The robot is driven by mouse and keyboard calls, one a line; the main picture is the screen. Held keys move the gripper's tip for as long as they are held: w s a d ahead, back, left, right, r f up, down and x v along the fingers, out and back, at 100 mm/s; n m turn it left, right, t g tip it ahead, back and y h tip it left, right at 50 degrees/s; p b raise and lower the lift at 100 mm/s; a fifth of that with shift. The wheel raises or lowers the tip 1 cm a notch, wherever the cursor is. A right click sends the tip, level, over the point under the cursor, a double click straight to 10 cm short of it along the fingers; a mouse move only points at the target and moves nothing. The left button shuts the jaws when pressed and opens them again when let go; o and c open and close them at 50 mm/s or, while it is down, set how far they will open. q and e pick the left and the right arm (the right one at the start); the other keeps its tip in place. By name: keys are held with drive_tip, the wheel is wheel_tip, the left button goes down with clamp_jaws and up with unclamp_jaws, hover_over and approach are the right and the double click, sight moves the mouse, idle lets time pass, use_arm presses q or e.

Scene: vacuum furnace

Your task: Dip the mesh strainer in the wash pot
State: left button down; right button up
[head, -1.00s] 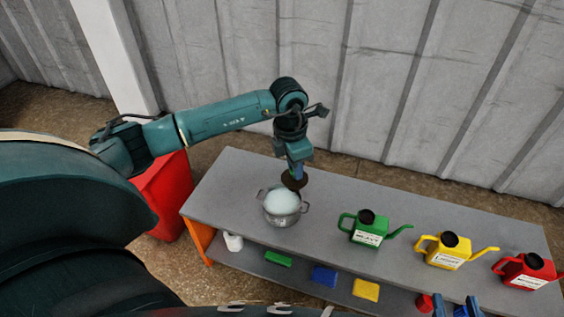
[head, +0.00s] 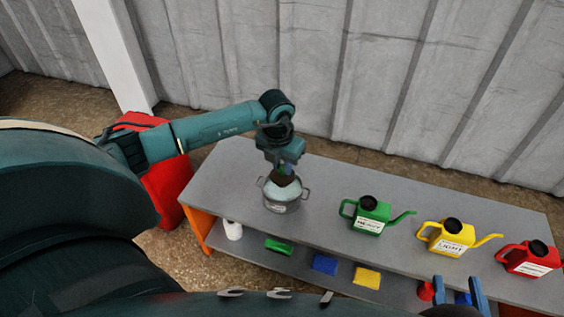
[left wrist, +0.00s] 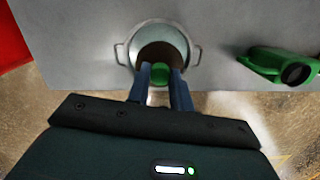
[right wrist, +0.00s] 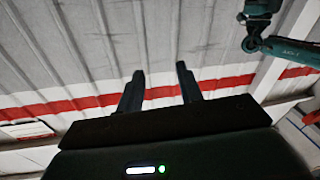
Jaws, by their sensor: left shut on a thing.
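The wash pot (head: 281,206) is a grey two-handled pot with pale contents, on the left part of the bench. It also shows in the left wrist view (left wrist: 196,52). My left gripper (head: 283,170) is over the pot, pointing down. It is shut on the green handle (left wrist: 160,71) of the mesh strainer. The strainer's dark brown head (head: 287,181) is over the pot's opening; I cannot tell whether it touches the contents. My right gripper (head: 459,284) is at the bench's front right. Its fingers are apart and empty in the right wrist view (right wrist: 160,80).
On the grey bench (head: 230,175) stand a green can (head: 370,214), a yellow can (head: 446,238) and a red can (head: 527,260). The lower shelf holds a white container (head: 233,230), green, blue and yellow blocks, and a red piece. A red box (head: 165,185) stands left.

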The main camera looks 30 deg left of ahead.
sight(282, 176)
use_arm(q)
wheel_tip(282, 176, down, 2)
drive_tip(key=shift+f+b, duration=0.25)
drive_tip(key=shift+b, duration=0.4)
drive_tip(key=shift+f+b, duration=1.4)
drive_tip(key=shift+f, duration=0.7)
use_arm(e)
drive_tip(key=shift+a+f+t+y, duration=0.15)
drive_tip(key=shift+a+t+y, duration=0.45)
drive_tip(key=shift+y, duration=0.1)
use_arm(q)
drive_tip(key=shift+r, duration=0.1)
use_arm(e)
drive_tip(key=shift+r, duration=0.2)
idle(0.7)
